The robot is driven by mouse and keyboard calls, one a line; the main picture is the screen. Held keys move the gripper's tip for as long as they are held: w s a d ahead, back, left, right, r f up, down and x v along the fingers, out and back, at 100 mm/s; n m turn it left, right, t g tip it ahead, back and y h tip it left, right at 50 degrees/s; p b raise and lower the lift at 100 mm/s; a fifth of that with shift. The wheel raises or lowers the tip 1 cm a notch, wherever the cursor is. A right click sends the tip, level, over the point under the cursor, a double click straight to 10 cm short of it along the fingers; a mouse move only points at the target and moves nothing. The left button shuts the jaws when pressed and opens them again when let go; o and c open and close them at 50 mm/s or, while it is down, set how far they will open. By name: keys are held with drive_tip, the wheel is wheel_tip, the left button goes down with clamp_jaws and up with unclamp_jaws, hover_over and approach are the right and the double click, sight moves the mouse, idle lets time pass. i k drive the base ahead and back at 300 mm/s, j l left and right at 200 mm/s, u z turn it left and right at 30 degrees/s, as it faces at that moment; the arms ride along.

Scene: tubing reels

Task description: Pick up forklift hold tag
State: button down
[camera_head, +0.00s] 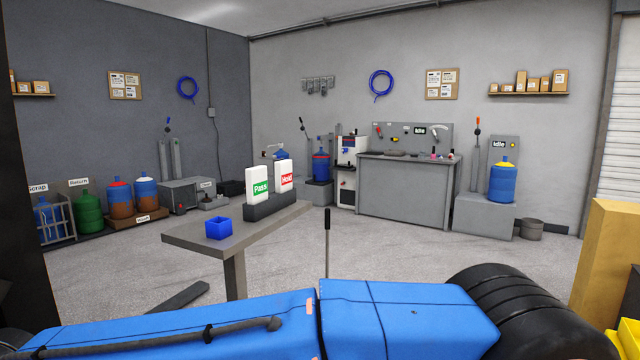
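A white tag with a red "Hold" label (286,177) stands upright in a dark block holder (273,206) on a grey table. A matching white tag with a green "Pass" label (258,186) stands just left of it in the same holder. My gripper is not in view, so its opening and its distance from the tags cannot be seen. The tags' lower edges are hidden in the holder.
The grey table (195,238) also carries an open blue box (219,228) near its front left. A grey workbench (407,190) stands at the back wall. Blue bottles (502,183) and drums line the walls. Open floor (390,255) lies right of the table.

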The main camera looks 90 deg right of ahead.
sight(283, 168)
drive_tip(key=k+l+z, duration=0.1)
drive_tip(key=l+z, duration=0.25)
drive_tip(key=z, duration=0.15)
drive_tip(key=l+z, duration=0.3)
drive_tip(key=z, duration=0.15)
drive_tip(key=l+z, duration=0.35)
drive_tip(key=z, duration=0.15)
drive_tip(key=i+l+z, duration=0.1)
drive_tip(key=l, duration=0.3)
drive_tip(key=i+l, duration=0.15)
drive_tip(key=l, duration=0.25)
drive_tip(key=i+l+z, duration=0.15)
drive_tip(key=l, duration=0.3)
